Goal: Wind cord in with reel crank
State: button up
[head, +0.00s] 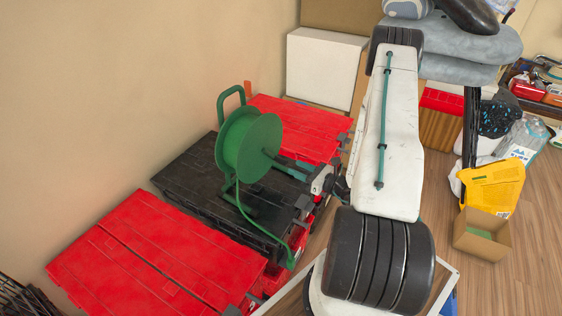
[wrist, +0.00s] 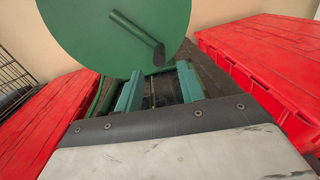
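The green cord reel (head: 245,148) stands upright on a black tote (head: 190,172) in the head view. Its round side fills the top of the wrist view (wrist: 85,35). The dark green crank (wrist: 138,30) slants down to the right across that side, its handle end near the disc's lower right. My gripper (head: 280,165) faces the disc from the right. Its two teal fingers (wrist: 158,78) are apart with nothing between them, just below the crank handle in the wrist view.
Closed red totes stand on both sides of the black one, at the front left (head: 150,255) and behind (head: 300,125). A beige wall (head: 130,70) runs close behind the reel. A white box (head: 325,68) stands farther back. A cardboard box (head: 482,235) sits on the floor at right.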

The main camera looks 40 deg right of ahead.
aim_at(273, 157)
jog(key=shift+n, duration=0.7)
jog(key=x, duration=0.8)
jog(key=shift+s, duration=0.1)
grip_shut()
